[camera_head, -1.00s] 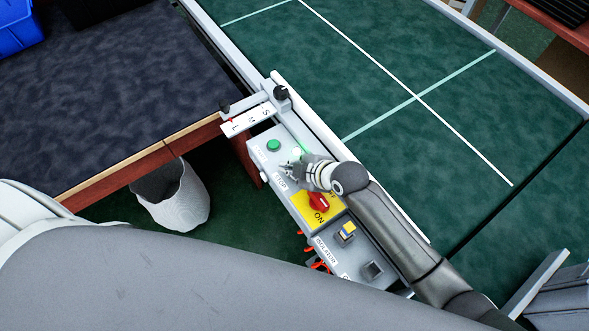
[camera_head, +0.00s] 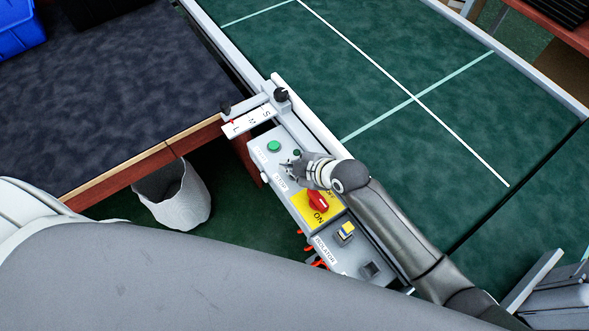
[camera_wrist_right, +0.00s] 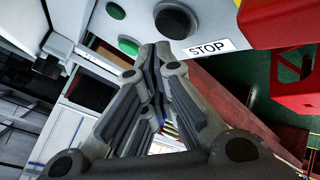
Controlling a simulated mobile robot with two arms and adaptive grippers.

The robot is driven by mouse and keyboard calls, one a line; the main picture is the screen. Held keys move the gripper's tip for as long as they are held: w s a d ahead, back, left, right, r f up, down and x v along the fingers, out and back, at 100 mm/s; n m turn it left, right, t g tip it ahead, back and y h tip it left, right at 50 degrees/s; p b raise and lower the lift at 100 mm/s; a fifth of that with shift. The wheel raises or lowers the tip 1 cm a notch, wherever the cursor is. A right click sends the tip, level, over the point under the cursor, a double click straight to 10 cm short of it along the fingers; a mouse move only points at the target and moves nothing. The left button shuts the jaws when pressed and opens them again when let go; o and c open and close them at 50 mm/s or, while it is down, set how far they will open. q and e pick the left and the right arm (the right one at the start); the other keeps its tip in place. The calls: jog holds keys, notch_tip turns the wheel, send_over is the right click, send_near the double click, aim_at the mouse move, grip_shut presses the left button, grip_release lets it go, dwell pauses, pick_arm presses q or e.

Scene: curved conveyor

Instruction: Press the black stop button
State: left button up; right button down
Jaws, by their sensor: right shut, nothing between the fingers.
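The black stop button (camera_wrist_right: 175,20) shows in the right wrist view beside the white STOP label (camera_wrist_right: 209,48). In the head view my right gripper hides the button, and the STOP label (camera_head: 280,183) shows beside it. My right gripper (camera_head: 287,165) is shut and empty, low over the grey control box (camera_head: 264,165). In the wrist view the fingertips (camera_wrist_right: 155,52) are close to the black button, between it and the green button (camera_wrist_right: 128,46). I cannot tell whether they touch it. My left gripper is not in view.
A red switch (camera_head: 318,202) on a yellow plate sits beside my right wrist. A dark round lamp (camera_head: 297,153) is near the fingertips. The green conveyor (camera_head: 400,70) lies behind the box; a white bin (camera_head: 180,200) stands on the floor to the left.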

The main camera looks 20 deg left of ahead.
jog(key=shift+r+p, duration=2.35)
jog(key=shift+r, duration=0.2)
jog(key=shift+s+f, duration=0.1)
